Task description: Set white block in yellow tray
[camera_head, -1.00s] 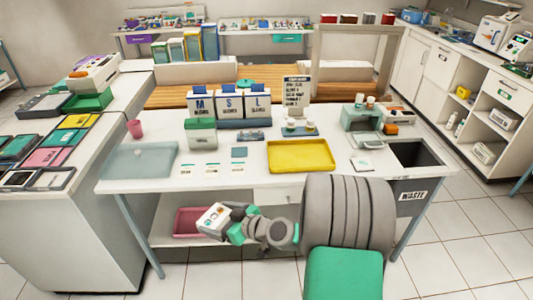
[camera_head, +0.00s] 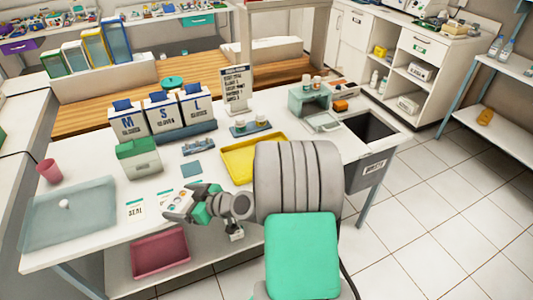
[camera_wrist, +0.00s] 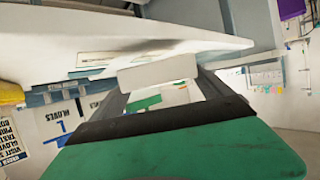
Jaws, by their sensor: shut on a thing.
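A white block (camera_wrist: 158,73) is between the dark fingers of my gripper (camera_wrist: 158,85) in the wrist view. My gripper (camera_head: 180,204) is shut on it, over the front part of the white table, left of the yellow tray. I cannot make out the block clearly in the head view. The yellow tray (camera_head: 232,172) lies flat on the table, and its visible floor is empty. My arm hides its right front part.
A teal tray (camera_head: 45,222) with a small white round thing lies at the table's left. Glove boxes (camera_head: 163,112), a green-and-white box (camera_head: 138,160) and a blue square (camera_head: 190,170) are behind my gripper. A waste opening (camera_head: 370,126) is at the right.

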